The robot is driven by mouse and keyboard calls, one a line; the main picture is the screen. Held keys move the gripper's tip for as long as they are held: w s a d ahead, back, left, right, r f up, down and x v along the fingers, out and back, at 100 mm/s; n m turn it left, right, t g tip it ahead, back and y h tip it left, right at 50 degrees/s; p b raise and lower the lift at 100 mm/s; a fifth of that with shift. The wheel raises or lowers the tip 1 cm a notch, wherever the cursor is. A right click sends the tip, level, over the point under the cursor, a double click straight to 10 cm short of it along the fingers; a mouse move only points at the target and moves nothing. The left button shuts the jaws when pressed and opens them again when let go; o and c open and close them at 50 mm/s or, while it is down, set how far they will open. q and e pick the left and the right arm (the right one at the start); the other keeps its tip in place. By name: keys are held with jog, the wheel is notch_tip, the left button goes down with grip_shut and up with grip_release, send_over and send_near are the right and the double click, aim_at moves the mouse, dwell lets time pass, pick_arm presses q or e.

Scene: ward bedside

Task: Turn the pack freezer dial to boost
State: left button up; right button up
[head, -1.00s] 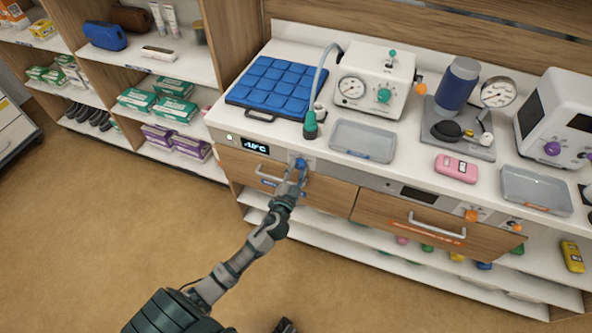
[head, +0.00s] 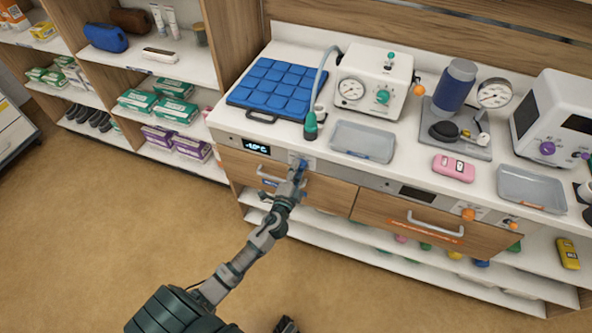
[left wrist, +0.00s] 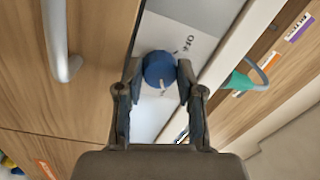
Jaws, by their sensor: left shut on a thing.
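The pack freezer dial is a round blue knob (head: 302,163) on the grey front strip, just right of a small lit display (head: 257,146). My left gripper (head: 298,170) reaches up to it from below and is shut on it. In the left wrist view the blue dial (left wrist: 160,68) sits between the two fingertips (left wrist: 159,82), one on each side. Small marks and lettering show on the panel beside the dial, but I cannot read a boost mark. The display's digits are too blurred to read surely.
A drawer handle (head: 272,178) is close to the left of my gripper. On the counter above are a blue pad (head: 275,88), a grey tray (head: 362,142) and a white gauge machine (head: 376,85). Orange knobs (head: 468,214) are farther right. The floor in front is clear.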

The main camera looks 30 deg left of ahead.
pick_arm(q)
jog(key=shift+d, duration=0.3)
jog(key=o, duration=1.2)
jog(key=shift+c, duration=0.2)
jog(key=shift+w+d, duration=0.1)
jog(key=shift+d, duration=0.05)
pick_arm(e)
jog(key=shift+d+f, duration=0.1)
jog(key=shift+d, duration=0.2)
pick_arm(q)
jog(key=shift+s, duration=0.45)
jog(key=v, duration=1.1)
jog(key=shift+d, duration=0.25)
